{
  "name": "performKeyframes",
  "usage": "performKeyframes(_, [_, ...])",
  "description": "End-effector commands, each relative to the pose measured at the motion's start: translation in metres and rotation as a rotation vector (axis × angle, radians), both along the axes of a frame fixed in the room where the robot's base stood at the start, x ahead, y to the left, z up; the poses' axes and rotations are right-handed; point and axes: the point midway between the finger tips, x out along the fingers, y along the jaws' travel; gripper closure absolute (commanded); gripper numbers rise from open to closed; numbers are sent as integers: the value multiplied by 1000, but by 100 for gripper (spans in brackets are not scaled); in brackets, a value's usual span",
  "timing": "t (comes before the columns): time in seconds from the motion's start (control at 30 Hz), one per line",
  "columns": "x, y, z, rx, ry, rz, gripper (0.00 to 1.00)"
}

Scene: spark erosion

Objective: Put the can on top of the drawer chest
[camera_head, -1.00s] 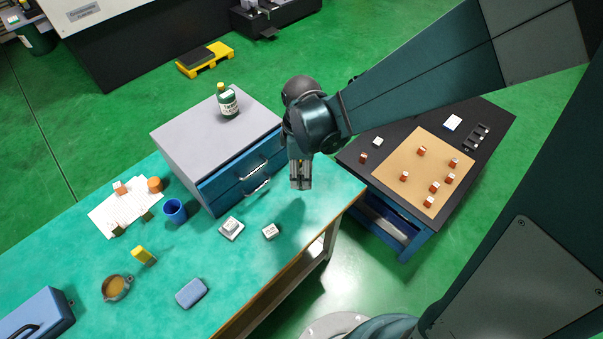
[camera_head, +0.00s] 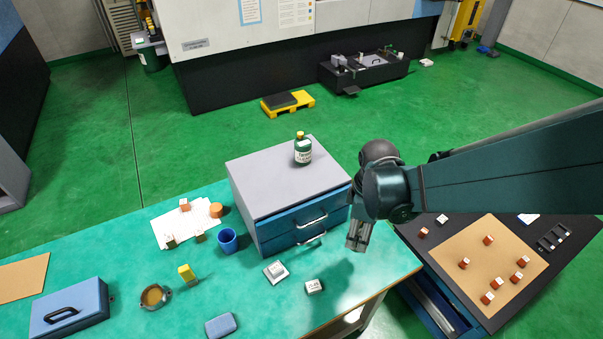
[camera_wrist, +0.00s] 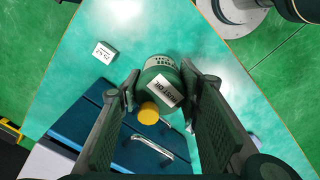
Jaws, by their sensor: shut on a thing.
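My gripper (camera_wrist: 160,85) is shut on a dark green can (camera_wrist: 160,72) with a yellow cap and a pale label, seen between the fingers in the wrist view. In the head view my gripper (camera_head: 357,248) hangs just right of the front of the drawer chest (camera_head: 275,178), above the teal table; the held can cannot be made out there. The chest has a grey top and blue drawers with metal handles. Its drawer fronts (camera_wrist: 95,140) show at the lower left of the wrist view.
A similar green bottle (camera_head: 303,151) with a yellow cap stands on the chest's top, towards the back right; the front and left are clear. A blue cup (camera_head: 228,240), a small white-topped block (camera_head: 314,286) and a blue case (camera_head: 68,310) are on the table.

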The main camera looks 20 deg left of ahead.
Motion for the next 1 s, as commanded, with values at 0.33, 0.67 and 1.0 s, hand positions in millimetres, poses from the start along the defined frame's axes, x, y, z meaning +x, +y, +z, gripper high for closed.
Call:
performKeyframes(0.33, [-1, 0, 47, 0, 0, 0, 82])
performKeyframes(0.67, [-1, 0, 119, 0, 0, 0, 82])
performKeyframes(1.0, [0, 0, 195, 0, 0, 0, 82])
